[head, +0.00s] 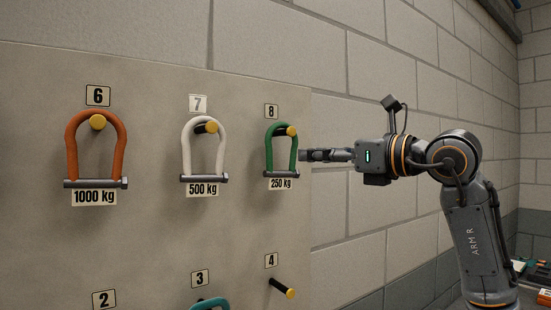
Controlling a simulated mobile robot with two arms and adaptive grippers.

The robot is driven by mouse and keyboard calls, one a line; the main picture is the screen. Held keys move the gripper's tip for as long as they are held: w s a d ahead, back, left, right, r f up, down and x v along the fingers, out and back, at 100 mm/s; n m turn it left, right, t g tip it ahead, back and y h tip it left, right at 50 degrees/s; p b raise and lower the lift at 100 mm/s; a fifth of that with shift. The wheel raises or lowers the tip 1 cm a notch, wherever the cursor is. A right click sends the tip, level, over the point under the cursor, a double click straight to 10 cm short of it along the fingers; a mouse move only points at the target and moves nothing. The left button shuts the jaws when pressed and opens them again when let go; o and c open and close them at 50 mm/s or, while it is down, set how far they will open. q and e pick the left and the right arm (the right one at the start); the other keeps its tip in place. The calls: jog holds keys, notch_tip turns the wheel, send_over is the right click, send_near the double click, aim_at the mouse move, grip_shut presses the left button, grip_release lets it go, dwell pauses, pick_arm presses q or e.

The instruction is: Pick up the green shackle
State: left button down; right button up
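The green shackle (268,151) hangs on the peg under label 8 on the board, above a "250 kg" label. Its grey pin runs across its lower end. My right gripper (305,155) is just to the right of the shackle, at about the height of its lower half, its fingers pointing left towards it. The fingers show edge-on, so I cannot tell whether they are open or shut, or whether they touch the shackle. My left gripper is not in view.
On the board (150,240), an orange shackle (72,150) and a white shackle (187,150) hang left of the green one. A teal shackle (211,304) shows at the bottom edge. Peg 4 (283,288) is bare. A block wall (345,60) stands right of the board.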

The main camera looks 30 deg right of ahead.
aim_at(270, 151)
jog(key=p+x, duration=0.7)
jog(key=x, duration=0.6)
jog(key=shift+d+r+p, duration=0.1)
jog(key=shift+d+p, duration=0.05)
jog(key=shift+p, duration=0.25)
jog(key=shift+w+f, duration=0.2)
jog(key=shift+w, duration=0.15)
jog(key=shift+s, duration=0.1)
jog(key=shift+c, duration=0.4)
jog(key=shift+r, duration=0.1)
grip_shut()
